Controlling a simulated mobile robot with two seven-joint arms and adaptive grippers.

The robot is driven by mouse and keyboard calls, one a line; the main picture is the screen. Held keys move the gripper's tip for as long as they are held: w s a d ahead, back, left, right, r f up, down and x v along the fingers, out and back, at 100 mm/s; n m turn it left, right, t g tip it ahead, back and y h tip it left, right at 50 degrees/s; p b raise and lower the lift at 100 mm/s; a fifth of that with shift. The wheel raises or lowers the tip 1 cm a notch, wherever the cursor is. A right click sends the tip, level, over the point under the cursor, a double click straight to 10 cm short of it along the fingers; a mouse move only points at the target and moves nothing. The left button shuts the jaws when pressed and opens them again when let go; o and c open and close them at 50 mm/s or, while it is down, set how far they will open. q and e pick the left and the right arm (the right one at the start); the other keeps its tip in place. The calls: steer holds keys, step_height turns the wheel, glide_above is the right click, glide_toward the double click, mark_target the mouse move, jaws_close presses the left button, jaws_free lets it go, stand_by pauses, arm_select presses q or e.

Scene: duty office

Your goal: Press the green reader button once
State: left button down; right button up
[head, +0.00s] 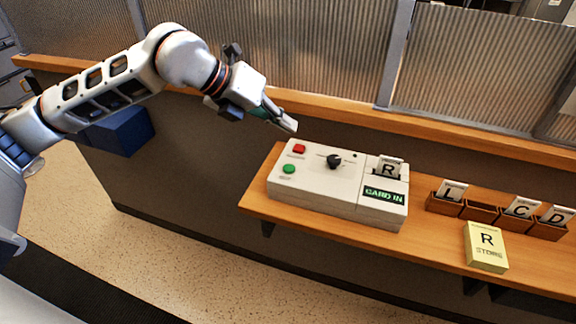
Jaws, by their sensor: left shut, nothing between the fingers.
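The card reader (330,201) is a pale box on the wooden shelf. Its green button (289,169) is at the left of its top, below a red button (299,149). A black knob (334,161) is to their right. A card marked R (388,168) stands in the slot, and the green display (384,195) reads "CARD IN". My left gripper (292,127) is shut and empty. Its tips appear just above the red button in the picture, apart from the green button. My right gripper is not in view.
Wooden card holders (481,212) with cards L, C and D stand to the right of the reader. A yellow block (486,248) marked "R STORE" lies in front of them. A wooden ledge (350,113) and ribbed glass panels run behind. A blue box (122,131) is at the left.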

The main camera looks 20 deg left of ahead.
mark_target(286, 167)
arm_select(q)
step_height(286, 167, down, 8)
steer(key=b, duration=0.4)
steer(key=shift+f, duration=0.1)
steer(key=shift+f+b, duration=0.3)
stand_by(1.4)
steer(key=shift+f+b, duration=0.4)
steer(key=shift+f, duration=0.05)
steer(key=shift+f+b, duration=0.35)
steer(key=shift+f, duration=0.1)
stand_by(0.6)
steer(key=shift+r, duration=0.15)
steer(key=shift+r+p, duration=0.5)
steer(key=shift+r, duration=0.3)
